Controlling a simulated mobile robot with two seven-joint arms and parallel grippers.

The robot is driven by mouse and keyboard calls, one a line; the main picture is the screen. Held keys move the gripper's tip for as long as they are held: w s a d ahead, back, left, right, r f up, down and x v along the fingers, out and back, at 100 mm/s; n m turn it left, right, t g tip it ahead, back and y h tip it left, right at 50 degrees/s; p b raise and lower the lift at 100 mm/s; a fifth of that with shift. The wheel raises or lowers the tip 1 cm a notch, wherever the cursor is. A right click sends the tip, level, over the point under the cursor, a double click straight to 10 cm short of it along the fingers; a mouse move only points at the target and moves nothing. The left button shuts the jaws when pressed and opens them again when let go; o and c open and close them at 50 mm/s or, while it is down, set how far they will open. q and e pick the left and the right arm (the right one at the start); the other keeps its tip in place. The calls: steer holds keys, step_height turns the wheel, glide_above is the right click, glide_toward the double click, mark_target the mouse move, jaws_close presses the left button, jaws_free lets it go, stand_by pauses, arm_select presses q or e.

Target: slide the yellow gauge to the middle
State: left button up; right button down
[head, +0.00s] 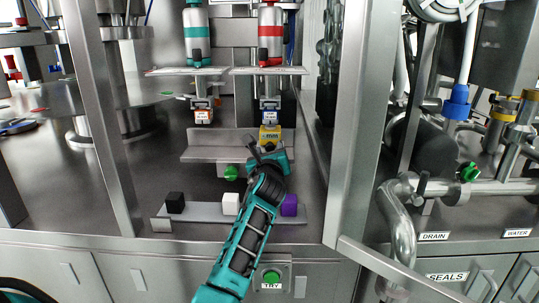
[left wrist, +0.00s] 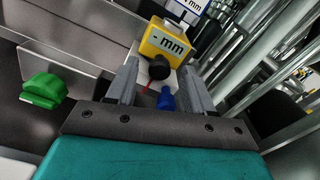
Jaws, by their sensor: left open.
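The yellow gauge (head: 270,135) sits at the right part of a grey metal ledge (head: 205,153) in the head view. In the left wrist view the gauge (left wrist: 165,43) shows a "mm" label, with a black knob (left wrist: 159,69) and a blue piece (left wrist: 166,101) below it. My left gripper (left wrist: 160,72) is open, its fingers on either side of the knob and blue piece; I cannot tell whether they touch. In the head view my left gripper (head: 266,152) is just in front of the gauge and hides its lower part. My right gripper is not in view.
A green knob (head: 231,173) is left of my gripper. Black (head: 175,202), white (head: 230,204) and purple (head: 289,205) blocks stand on a front plate. A metal post (head: 350,130) rises on the right.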

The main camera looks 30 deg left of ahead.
arm_select(q)
steer(key=shift+w, duration=0.1)
steer(key=shift+c, duration=0.3)
jaws_close()
stand_by(0.4)
